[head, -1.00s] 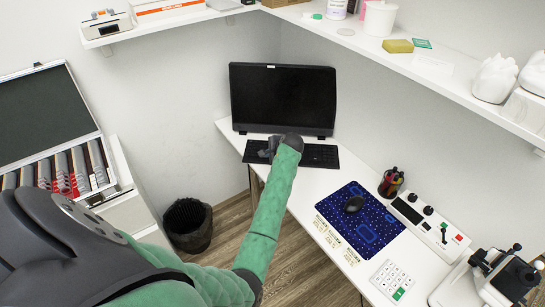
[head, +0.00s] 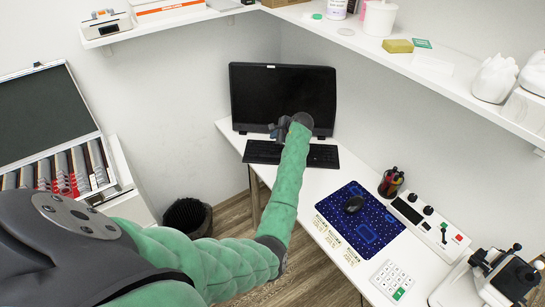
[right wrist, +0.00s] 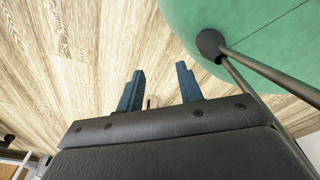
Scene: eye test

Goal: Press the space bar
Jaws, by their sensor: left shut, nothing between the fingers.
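The black keyboard (head: 262,152) lies on the white desk (head: 228,128) in front of the black monitor (head: 265,95). Its space bar is too small to make out, and my left forearm covers part of the keys. My left gripper (head: 277,131) is shut and empty. In the head view it shows over the lower edge of the monitor, just beyond the keyboard's back edge, and appears raised above the keys. My right gripper (right wrist: 159,82) shows only in the right wrist view. Its two blue fingers are apart, with nothing held between them, over wooden floor.
A mouse (head: 354,204) rests on a blue mat (head: 376,222) to the right. A dark bin (head: 187,218) is on the floor. A shelf (head: 440,80) runs above.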

